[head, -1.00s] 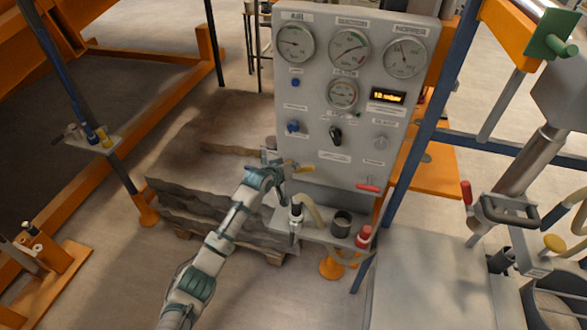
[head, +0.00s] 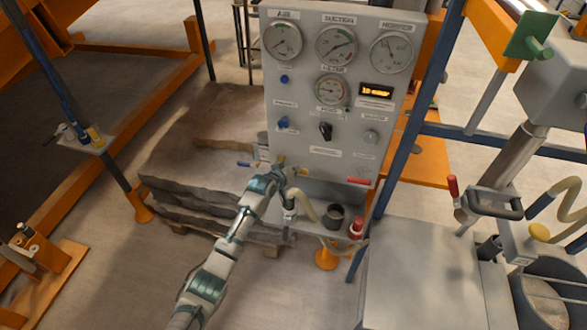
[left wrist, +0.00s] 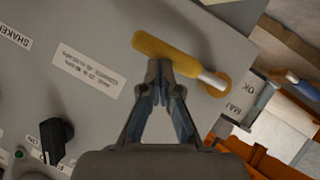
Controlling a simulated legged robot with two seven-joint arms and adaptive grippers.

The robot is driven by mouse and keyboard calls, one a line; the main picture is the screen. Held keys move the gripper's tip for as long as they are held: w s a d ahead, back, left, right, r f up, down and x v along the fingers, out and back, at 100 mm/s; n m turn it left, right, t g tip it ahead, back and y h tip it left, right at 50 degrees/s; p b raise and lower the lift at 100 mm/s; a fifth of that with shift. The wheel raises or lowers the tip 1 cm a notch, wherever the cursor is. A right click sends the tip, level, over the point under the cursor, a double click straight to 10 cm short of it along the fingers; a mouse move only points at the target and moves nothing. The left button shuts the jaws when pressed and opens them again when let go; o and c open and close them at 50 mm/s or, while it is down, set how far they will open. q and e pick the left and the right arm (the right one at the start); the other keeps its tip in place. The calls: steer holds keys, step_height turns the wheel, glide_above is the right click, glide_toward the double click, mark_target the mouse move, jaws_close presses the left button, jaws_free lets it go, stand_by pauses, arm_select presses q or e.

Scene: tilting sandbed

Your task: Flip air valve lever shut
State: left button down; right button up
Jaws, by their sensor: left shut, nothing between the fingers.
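A yellow lever (left wrist: 168,52) is fixed to the grey panel (left wrist: 60,90). In the left wrist view it lies aslant across the panel's face, with a yellow ring at its right end. In the head view it is a small yellow bit (head: 302,171) at the panel's lower left. My left gripper (left wrist: 168,80) is shut and empty, its fingertips beside or against the lever; I cannot tell whether they touch. In the head view the left gripper (head: 279,172) is at the panel's lower left edge, partly covering the lever. The right gripper is not in view.
Gauges (head: 283,40) and knobs (head: 325,131) fill the panel above. A blue handle (head: 243,164) sticks out left of the panel. A shelf below holds a hose (head: 305,203), a dark cup (head: 334,215) and a red-topped item (head: 356,227). A red handle (head: 359,182) is at lower right.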

arm_select(q)
steer(key=s+a+r+p, duration=0.2)
steer(key=s+r+p, duration=0.1)
steer(key=s+r, duration=0.5)
steer(key=shift+s+r, duration=0.4)
steer(key=shift+r, duration=0.15)
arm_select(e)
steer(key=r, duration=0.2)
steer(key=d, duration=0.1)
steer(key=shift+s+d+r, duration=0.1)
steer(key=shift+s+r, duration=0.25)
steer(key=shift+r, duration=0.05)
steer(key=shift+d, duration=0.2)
